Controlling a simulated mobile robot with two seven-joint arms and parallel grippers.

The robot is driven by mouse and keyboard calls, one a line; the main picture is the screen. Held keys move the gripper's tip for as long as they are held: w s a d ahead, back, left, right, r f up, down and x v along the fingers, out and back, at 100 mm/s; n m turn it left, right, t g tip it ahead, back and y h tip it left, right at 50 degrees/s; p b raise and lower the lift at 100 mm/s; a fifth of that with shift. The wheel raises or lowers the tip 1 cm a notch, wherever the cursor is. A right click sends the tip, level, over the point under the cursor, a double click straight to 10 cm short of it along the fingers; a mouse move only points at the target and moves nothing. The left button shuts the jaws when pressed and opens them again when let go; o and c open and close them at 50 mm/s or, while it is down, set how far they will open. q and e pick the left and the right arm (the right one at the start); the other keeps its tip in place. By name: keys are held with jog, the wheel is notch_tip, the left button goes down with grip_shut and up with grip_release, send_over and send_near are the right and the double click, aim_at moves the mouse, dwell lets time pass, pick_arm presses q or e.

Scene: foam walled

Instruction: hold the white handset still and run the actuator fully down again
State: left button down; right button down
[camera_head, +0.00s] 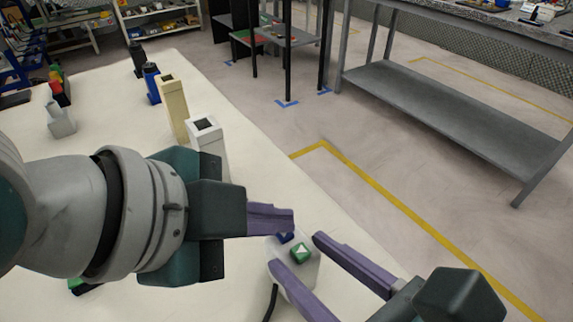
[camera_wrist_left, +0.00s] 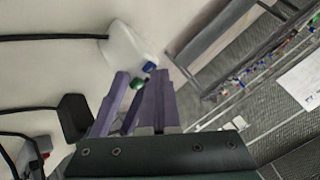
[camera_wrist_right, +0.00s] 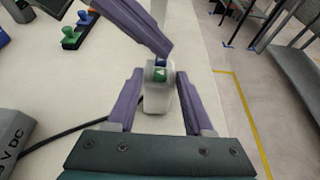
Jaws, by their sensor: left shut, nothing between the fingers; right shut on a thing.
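The white handset (camera_head: 301,272) lies near the table's right edge, with a blue down button (camera_head: 285,237) and a green up button (camera_head: 300,253). My right gripper (camera_head: 294,250) is shut on the handset, one finger along each side; this shows in the right wrist view (camera_wrist_right: 160,72). My left gripper (camera_head: 285,219) is shut and empty, its tips right at the blue button. I cannot tell whether they touch it. The handset also shows in the left wrist view (camera_wrist_left: 126,45). A white column (camera_head: 207,140) and a cream column (camera_head: 172,108) stand upright behind; which is the actuator is unclear.
A blue block (camera_head: 152,82) and a black block (camera_head: 138,58) stand farther back on the white table. A dark cable (camera_wrist_right: 70,135) runs from the handset toward a grey box (camera_wrist_right: 14,130). Open floor with yellow tape (camera_head: 375,203) lies to the right.

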pick_arm(q)
jog(key=shift+r, duration=0.85)
jog(key=shift+r, duration=2.55)
pick_arm(e)
jog(key=shift+c, duration=1)
grip_release()
